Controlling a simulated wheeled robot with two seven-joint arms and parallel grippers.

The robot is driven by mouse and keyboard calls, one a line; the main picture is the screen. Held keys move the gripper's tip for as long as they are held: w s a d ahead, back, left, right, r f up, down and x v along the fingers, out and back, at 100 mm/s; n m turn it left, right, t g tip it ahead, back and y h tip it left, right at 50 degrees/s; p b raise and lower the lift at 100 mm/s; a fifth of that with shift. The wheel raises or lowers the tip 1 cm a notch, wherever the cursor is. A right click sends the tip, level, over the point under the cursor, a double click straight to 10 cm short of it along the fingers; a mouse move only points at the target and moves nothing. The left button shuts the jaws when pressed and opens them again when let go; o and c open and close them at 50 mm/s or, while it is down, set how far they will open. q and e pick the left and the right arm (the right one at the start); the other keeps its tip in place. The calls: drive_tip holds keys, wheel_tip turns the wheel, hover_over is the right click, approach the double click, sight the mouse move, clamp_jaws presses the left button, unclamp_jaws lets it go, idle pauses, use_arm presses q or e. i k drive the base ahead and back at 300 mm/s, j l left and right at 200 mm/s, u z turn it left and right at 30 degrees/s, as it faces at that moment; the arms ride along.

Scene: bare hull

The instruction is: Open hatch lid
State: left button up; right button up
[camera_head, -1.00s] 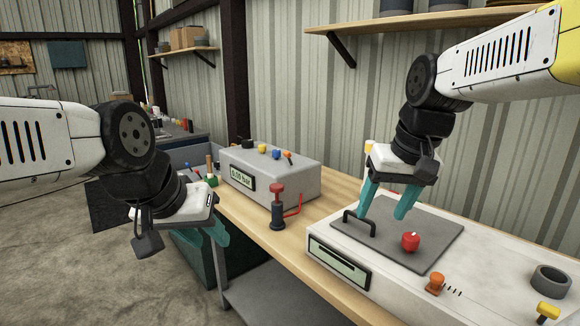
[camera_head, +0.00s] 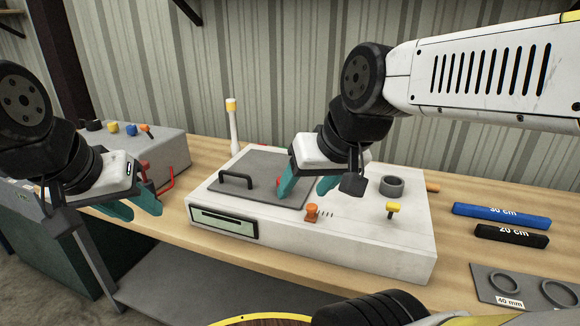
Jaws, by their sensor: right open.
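The hatch lid (camera_head: 262,170) is a flat dark grey plate on top of a white box (camera_head: 350,228). It lies flat, with a black bar handle (camera_head: 236,178) at its left side. A red knob (camera_head: 279,181) on the lid is mostly hidden behind a finger of my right gripper. My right gripper (camera_head: 305,190) is open and empty above the right edge of the lid, to the right of the handle. My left gripper (camera_head: 140,212) has its teal fingers apart and empty, left of the white box and in front of the grey box.
A white post with a yellow top (camera_head: 232,128) stands behind the lid. An orange knob (camera_head: 312,212), a yellow knob (camera_head: 393,208) and a dark ring (camera_head: 391,186) are on the white box. A grey box (camera_head: 150,150) stands left. Blue (camera_head: 500,216) and black (camera_head: 511,236) bars lie right.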

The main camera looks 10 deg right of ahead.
sight(254, 176)
drive_tip(key=z, duration=0.35)
drive_tip(key=i+j+z, duration=0.1)
drive_tip(key=j, duration=0.2)
drive_tip(key=i+j+z, duration=0.2)
drive_tip(key=j, duration=0.45)
drive_tip(key=i+j+z, duration=0.1)
drive_tip(key=j, duration=0.25)
drive_tip(key=i, duration=0.1)
